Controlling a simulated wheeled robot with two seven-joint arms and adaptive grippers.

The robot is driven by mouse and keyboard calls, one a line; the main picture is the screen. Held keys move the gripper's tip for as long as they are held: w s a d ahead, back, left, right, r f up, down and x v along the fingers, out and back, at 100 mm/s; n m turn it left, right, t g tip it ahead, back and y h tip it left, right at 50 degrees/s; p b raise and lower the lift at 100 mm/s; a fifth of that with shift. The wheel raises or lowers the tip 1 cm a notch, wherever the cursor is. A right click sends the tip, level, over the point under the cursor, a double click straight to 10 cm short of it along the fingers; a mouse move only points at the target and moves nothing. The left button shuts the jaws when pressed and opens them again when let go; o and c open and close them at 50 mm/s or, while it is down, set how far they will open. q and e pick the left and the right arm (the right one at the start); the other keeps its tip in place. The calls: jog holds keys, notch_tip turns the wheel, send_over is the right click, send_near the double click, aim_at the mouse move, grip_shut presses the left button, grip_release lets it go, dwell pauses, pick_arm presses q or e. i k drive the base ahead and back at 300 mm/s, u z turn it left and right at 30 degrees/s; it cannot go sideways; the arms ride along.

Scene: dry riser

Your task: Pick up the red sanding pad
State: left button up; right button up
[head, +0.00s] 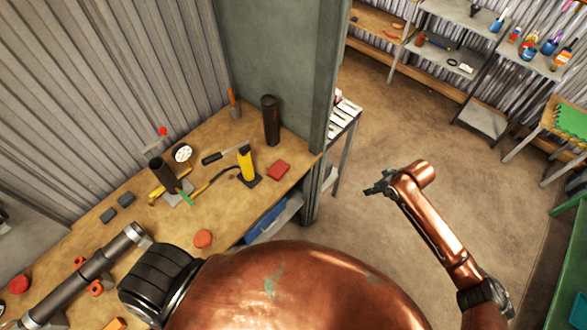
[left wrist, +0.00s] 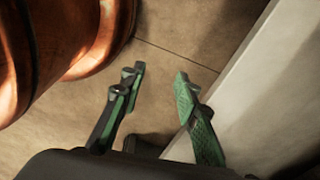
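A small red block (head: 278,171), which looks like the red sanding pad, lies flat on the wooden workbench (head: 225,220) near its right edge, beside a yellow upright tool (head: 246,162). My left gripper (left wrist: 160,71) is open and empty in the left wrist view, above bare floor, beside a pale upright panel (left wrist: 270,100). It is not seen in the head view, and the pad is not in the left wrist view. My right gripper (head: 379,184) is over open floor, right of the bench and away from the pad; its finger opening is too small to judge.
A round red-orange piece (head: 203,239) lies nearer on the bench. A black cylinder (head: 270,120) stands behind the pad. A green-grey post (head: 284,70) rises at the bench's right end. A blue bin (head: 265,220) sits below. The floor (head: 400,140) to the right is clear.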

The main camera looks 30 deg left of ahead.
aim_at(280, 168)
jog(key=z, duration=0.85)
jog(key=k, duration=0.6)
jog(key=u, duration=1.5)
jog(key=i, duration=0.5)
jog(key=u, duration=0.05)
